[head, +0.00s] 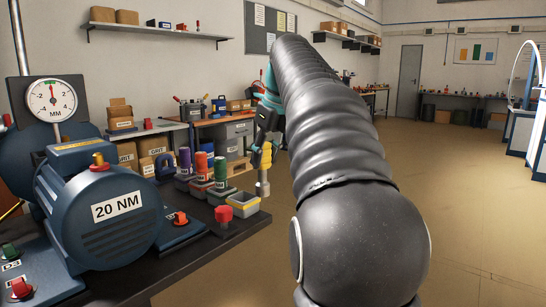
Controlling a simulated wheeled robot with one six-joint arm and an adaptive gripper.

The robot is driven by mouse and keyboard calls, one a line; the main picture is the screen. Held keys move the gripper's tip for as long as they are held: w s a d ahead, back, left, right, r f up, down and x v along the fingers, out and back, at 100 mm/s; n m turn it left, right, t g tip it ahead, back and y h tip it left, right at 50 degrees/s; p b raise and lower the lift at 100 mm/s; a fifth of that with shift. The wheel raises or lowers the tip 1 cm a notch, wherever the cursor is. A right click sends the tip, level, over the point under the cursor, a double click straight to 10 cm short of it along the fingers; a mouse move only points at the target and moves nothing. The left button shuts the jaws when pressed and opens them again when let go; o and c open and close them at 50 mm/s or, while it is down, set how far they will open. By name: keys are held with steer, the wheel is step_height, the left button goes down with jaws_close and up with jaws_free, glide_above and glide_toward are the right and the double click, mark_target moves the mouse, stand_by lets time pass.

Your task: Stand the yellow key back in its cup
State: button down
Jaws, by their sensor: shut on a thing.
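The yellow key (266,158) hangs upright from my gripper (265,138), its grey metal end pointing down. My gripper is shut on the upper part of the key. The yellow-rimmed cup (243,205) stands at the end of the row near the bench's right edge and looks empty. The key's lower end shows just right of this cup and slightly above its rim in the picture. Whether it is over the cup or beside it in depth, I cannot tell. My arm hides part of the gripper and what lies behind it.
Purple (186,160), orange (201,165) and green (220,171) keys stand in cups behind the yellow one. A red knob (223,214) rises in front of the cups. Open floor lies right.

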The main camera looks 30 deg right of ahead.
steer(key=w+a+f, duration=0.1)
steer(key=w, duration=0.6)
steer(key=shift+w+a, duration=0.3)
steer(key=shift+w, duration=0.1)
steer(key=shift+f+b, duration=1.4)
steer(key=shift+f, duration=1.55)
stand_by(1.5)
steer(key=c, duration=0.7)
jaws_free()
steer(key=shift+o, duration=0.2)
steer(key=shift+r, duration=0.1)
steer(key=v, duration=1.1)
steer(key=shift+s+r, duration=0.15)
steer(key=shift+r, duration=0.25)
steer(key=shift+a, duration=0.1)
